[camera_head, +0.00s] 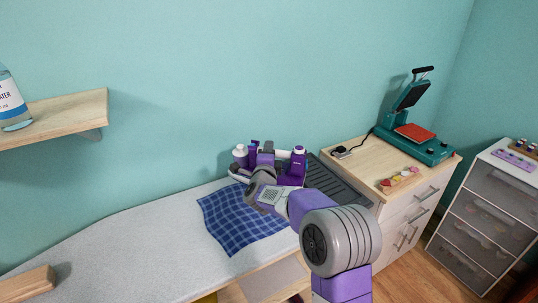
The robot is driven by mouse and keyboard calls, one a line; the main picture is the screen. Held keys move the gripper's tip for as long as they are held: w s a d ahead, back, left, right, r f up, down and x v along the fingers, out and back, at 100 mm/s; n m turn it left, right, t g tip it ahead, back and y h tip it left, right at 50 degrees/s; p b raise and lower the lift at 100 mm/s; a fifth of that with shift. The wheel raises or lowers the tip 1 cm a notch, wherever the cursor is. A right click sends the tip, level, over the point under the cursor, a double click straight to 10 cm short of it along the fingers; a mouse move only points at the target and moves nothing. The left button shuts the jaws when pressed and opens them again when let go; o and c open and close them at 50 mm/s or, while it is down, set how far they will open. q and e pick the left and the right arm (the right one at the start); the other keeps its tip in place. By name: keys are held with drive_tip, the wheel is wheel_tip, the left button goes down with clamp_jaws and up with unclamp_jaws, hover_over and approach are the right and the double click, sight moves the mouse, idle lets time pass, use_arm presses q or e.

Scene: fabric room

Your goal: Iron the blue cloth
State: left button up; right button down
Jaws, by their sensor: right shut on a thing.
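The blue checked cloth (232,228) lies on the light grey ironing board (140,246), its right part hidden behind my right arm. My right gripper (266,150) reaches over the far side of the cloth to the purple and white iron (293,178) at the back of the board. The gripper is shut on the iron, though my own wrist hides much of the grip and the iron's lower part. My left gripper does not show.
A dark ribbed rest (335,184) is at the board's right end. A wooden cabinet (365,165) with a teal heat press (420,143) stands to the right. A wall shelf (60,115) with a water bottle (12,103) is at left. A wooden block (28,282) lies at the board's near left.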

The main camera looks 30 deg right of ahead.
drive_tip(key=shift+r+p, duration=0.6)
drive_tip(key=shift+r, duration=0.85)
